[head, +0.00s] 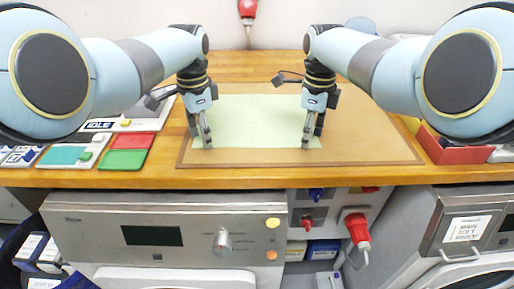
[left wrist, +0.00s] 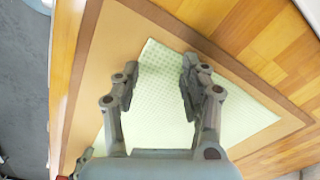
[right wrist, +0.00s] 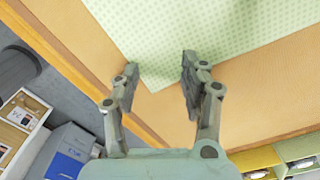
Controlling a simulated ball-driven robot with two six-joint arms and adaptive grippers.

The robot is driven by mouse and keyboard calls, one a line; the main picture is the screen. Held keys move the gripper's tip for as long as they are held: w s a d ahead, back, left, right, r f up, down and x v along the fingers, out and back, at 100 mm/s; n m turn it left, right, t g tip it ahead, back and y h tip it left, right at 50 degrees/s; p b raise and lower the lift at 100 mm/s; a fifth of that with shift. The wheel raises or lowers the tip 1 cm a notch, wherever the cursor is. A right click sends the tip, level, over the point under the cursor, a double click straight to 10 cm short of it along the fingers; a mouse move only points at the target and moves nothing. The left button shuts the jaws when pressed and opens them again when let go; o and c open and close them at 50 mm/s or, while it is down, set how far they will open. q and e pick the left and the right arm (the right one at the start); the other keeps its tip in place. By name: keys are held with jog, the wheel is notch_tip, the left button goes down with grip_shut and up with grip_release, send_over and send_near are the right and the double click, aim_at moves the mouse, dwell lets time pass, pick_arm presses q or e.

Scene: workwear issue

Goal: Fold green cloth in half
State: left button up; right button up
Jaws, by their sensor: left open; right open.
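The pale green cloth (head: 255,120) with a fine pattern lies flat on a brown mat (head: 375,148). My left gripper (head: 207,146) points down at the cloth's near left corner, its fingers apart. In the left wrist view a corner of the cloth (left wrist: 160,100) shows between and beyond the open fingers (left wrist: 158,75). My right gripper (head: 310,146) points down at the near right corner, fingers apart. In the right wrist view the cloth corner (right wrist: 165,70) reaches between the open fingertips (right wrist: 158,72). I cannot tell whether the fingertips touch the cloth.
The wooden worktop (head: 262,66) is clear behind the mat. At left lie red and green cards (head: 124,159) and a white board (head: 125,124). A red bin (head: 450,150) stands to the right. Steel-fronted machines (head: 165,230) stand below the counter edge.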

pick_arm(q)
jog(key=shift+c, duration=1.1)
pick_arm(e)
jog(key=shift+c, duration=1.1)
pick_arm(q)
jog(key=shift+s+f, duration=0.15)
jog(key=c, duration=0.7)
pick_arm(e)
jog(key=shift+s+f, duration=0.15)
jog(key=c, duration=0.7)
pick_arm(q)
jog(key=shift+s+a+f, duration=0.1)
pick_arm(e)
jog(key=shift+s+f, duration=0.1)
jog(key=shift+d, duration=0.1)
